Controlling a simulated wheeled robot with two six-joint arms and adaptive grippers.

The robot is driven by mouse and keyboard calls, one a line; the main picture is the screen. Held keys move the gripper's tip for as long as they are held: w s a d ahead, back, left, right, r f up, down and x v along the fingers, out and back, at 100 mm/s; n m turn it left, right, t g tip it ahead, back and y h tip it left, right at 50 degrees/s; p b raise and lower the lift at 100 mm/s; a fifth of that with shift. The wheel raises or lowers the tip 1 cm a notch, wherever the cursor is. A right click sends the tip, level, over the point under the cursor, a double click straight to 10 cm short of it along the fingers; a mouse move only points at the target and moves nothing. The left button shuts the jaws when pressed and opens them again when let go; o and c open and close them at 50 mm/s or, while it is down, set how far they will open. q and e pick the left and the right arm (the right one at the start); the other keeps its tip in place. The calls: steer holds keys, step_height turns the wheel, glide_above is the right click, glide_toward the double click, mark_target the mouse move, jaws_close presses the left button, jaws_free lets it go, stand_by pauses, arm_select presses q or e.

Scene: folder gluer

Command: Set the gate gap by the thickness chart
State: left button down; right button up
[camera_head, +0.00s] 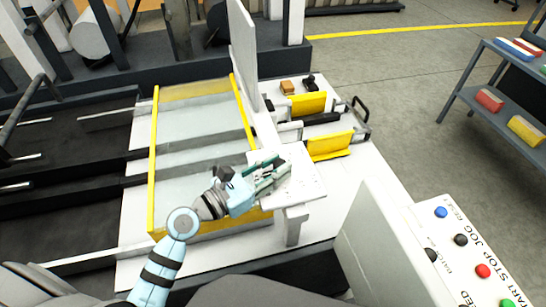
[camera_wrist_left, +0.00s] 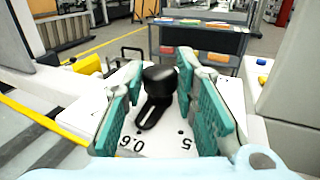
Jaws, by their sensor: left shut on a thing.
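A black knob (camera_wrist_left: 160,80) with a slotted black pointer arm (camera_wrist_left: 152,115) stands on a white scale plate (camera_head: 308,185). The plate also shows in the left wrist view (camera_wrist_left: 100,100), where the printed marks "0.6" and a "5" are readable; other marks are hidden by the fingers. My left gripper (camera_head: 277,173) is over the plate. Its green-padded fingers (camera_wrist_left: 160,95) stand on either side of the knob and are shut on it. The knob is mostly hidden by the gripper in the head view. I cannot make out a thickness chart. My right gripper is not in view.
A yellow-edged guard (camera_head: 152,165) lies left of the plate, beside a tall white panel (camera_head: 243,50). Yellow plates (camera_head: 330,146) stand behind. A control panel with coloured buttons (camera_head: 482,271) is at the lower right. A shelf (camera_head: 470,95) stands on open floor at the right.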

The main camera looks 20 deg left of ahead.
arm_select(q)
steer(key=c, duration=1.3)
jaws_free()
steer(key=v, duration=0.7)
steer(key=shift+s, duration=0.25)
steer(key=shift+w+a, duration=0.1)
